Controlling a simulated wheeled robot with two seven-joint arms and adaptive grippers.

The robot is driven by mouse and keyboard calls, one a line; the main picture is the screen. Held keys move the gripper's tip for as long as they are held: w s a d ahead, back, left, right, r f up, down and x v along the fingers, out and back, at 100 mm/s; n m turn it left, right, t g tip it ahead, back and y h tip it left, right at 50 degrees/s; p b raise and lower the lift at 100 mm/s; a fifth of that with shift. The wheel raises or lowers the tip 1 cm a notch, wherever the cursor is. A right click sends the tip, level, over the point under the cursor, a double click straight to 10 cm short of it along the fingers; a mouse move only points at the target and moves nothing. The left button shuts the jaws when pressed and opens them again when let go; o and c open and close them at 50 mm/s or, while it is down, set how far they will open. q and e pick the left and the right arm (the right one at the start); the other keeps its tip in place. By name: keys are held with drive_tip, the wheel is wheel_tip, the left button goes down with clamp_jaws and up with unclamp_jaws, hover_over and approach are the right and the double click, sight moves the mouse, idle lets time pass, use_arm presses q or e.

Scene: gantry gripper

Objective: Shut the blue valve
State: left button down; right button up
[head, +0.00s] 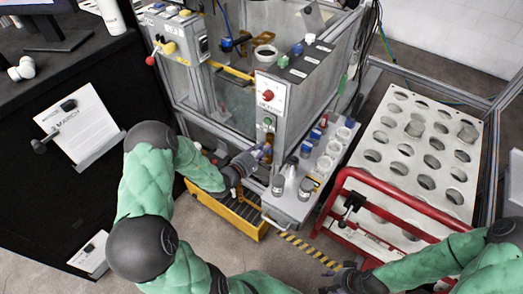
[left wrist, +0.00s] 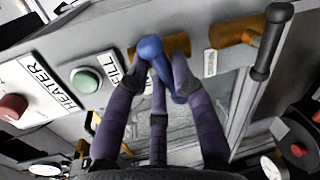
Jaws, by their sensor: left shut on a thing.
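The blue valve has a blue lever handle (left wrist: 151,48) on a brass body (left wrist: 177,44), seen in the left wrist view on a grey panel just right of a "FILL" label. My left gripper (left wrist: 160,68) has its purple-grey fingers around the blue handle and is shut on it. In the head view my left gripper (head: 262,153) is at the front of the machine, below its red and green buttons, and largely covers the valve. My right gripper (head: 342,278) is a dark shape at the bottom of the head view; its fingers are too unclear to read.
A second brass valve with a black handle (left wrist: 270,45) is to the right of the blue one. A green button (left wrist: 86,80) and a red button (left wrist: 12,107) are to the left. A yellow crate (head: 243,217) is below; a red-railed cart (head: 345,178) stands at right.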

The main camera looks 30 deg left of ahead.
use_arm(q)
drive_tip(key=shift+d+f+m+y+b, duration=0.1)
drive_tip(key=shift+m+y+b, duration=0.25)
drive_tip(key=shift+m, duration=0.95)
drive_tip(key=c, duration=1)
unclamp_jaws()
drive_tip(key=shift+c, duration=0.2)
drive_tip(key=shift+s, duration=0.1)
drive_tip(key=d+v, duration=0.1)
drive_tip(key=v, duration=1)
drive_tip(key=shift+s+a, duration=0.4)
drive_tip(key=shift+s, duration=0.05)
